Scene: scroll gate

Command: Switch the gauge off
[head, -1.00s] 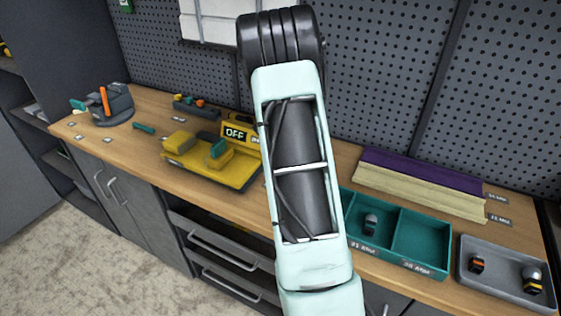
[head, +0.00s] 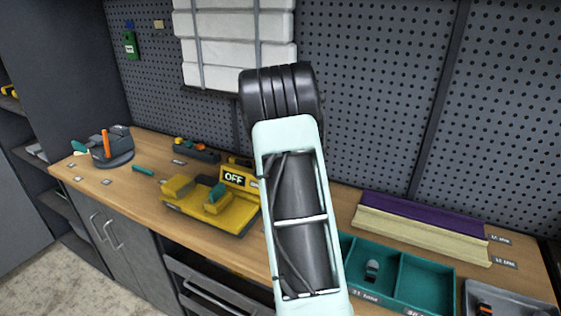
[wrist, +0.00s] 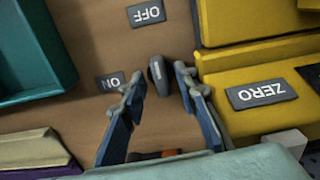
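The yellow gauge (head: 180,205) stands on the wooden bench in the head view, with a black panel reading OFF (head: 234,178) at its back. In the wrist view its yellow body (wrist: 222,67) is at the right, with a ZERO label (wrist: 262,93). A small dark switch-like piece (wrist: 158,75) lies between an ON label (wrist: 110,83) and an OFF label (wrist: 146,12), on a brown surface. My gripper (wrist: 160,80) is open, its fingertips on either side of the dark piece. Contact cannot be told. My arm hides the gripper in the head view.
A teal divided tray (head: 425,285) and a grey tray (head: 510,293) stand at the right. Purple and cream strips (head: 425,232) lie behind them. A grey holder with an orange tool (head: 110,148) is at the left. A pegboard wall (head: 385,100) rises behind the bench.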

